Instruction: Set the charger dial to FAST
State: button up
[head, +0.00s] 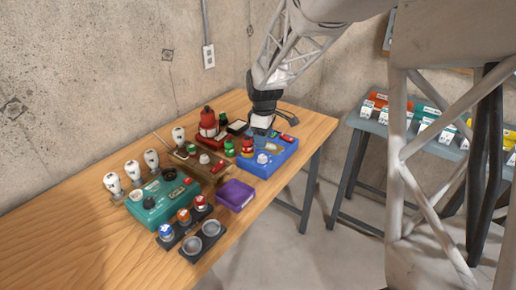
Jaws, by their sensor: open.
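A teal box (178,210) with a black round knob (169,174) and small red parts on top stands at the left-middle of the table; its lettering is too small to read. A blue box (282,158) with a pale round knob (262,158) and a red-and-yellow part stands at the right. I cannot tell from labels which one is the charger, nor read any dial setting. My gripper (262,126) is open and points down at the blue box's back left part, apart from both knobs. Its fingertips are small and partly hidden, and I cannot tell whether they touch anything.
A brown box (187,158) and a red device (208,127) stand left of the gripper. White bulb-like pieces (133,170) line the left. A purple box (235,194) and a dark holder with cups (203,241) are in front. Bare wood (60,240) lies at the left.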

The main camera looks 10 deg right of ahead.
aim_at(262, 156)
jog(key=shift+w+f, duration=0.3)
jog(key=shift+w, duration=0.15)
jog(key=shift+f, duration=0.1)
jog(key=shift+f, duration=3.8)
jog(key=c, duration=0.9)
